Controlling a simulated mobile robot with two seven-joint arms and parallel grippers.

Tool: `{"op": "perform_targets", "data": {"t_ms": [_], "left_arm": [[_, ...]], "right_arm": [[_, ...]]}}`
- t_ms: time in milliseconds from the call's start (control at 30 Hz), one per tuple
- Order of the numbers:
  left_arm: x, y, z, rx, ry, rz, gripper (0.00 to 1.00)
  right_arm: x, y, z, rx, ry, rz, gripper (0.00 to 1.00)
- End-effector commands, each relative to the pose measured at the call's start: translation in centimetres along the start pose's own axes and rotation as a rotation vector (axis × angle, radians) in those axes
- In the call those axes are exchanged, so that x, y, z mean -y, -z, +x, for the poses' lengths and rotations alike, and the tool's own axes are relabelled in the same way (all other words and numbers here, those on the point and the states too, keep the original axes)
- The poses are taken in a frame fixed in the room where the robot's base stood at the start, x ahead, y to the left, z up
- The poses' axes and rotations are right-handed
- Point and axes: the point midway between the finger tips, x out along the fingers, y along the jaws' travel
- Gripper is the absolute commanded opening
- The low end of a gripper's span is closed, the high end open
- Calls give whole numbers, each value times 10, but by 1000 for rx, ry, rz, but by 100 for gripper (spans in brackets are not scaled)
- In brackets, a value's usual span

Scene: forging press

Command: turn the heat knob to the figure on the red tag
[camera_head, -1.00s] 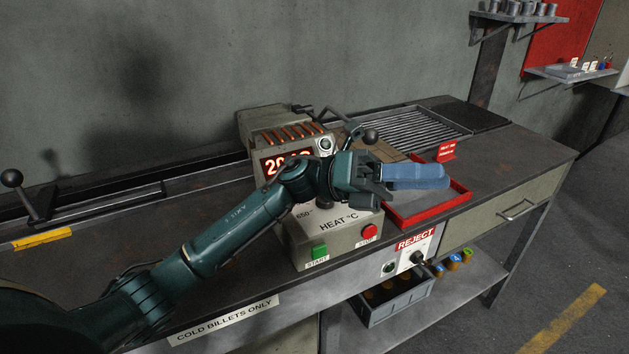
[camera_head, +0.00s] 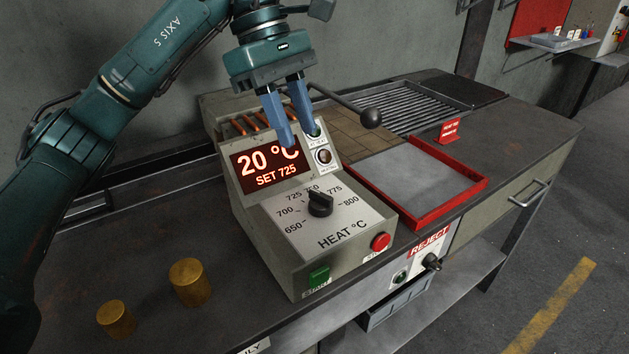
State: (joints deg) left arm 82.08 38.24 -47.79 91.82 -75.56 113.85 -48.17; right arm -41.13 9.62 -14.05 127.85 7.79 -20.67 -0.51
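The heat knob (camera_head: 320,204) is a black knob on the sloping dial face of the grey control box (camera_head: 262,235). Figures from 650 to 800 ring it; I cannot tell exactly where it points. The display (camera_head: 268,165) reads 20 °C and SET 725, partly covered by a finger. The red tag (camera_head: 449,131) stands behind the red tray; its writing is too small to read surely. My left gripper (camera_head: 296,140) points down above the box, in front of the display's right edge in this view. Its blue fingers are apart and empty, clear of the knob. My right gripper is not in view.
A lever with a black ball (camera_head: 371,117) sticks out behind the box, close to my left gripper. A green start button (camera_head: 319,277) and red button (camera_head: 380,242) flank the dial's front. Two brass billets (camera_head: 190,282) stand at left. The red tray (camera_head: 476,188) is empty.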

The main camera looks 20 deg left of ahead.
Motion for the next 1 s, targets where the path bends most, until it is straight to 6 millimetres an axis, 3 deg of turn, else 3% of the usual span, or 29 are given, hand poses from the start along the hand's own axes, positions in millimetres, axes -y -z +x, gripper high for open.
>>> {"op": "perform_targets", "data": {"t_ms": [200, 433, 867, 1000], "left_arm": [[1, 0, 49, 2, 4, 1, 32], [0, 0, 83, 3, 1, -1, 32], [0, -1, 94, 4, 0, 0, 32], [0, -1, 94, 4, -1, 0, 22]], "right_arm": [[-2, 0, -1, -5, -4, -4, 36], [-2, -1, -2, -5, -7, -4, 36], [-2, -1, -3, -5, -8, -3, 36], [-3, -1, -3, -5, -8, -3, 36]]}}
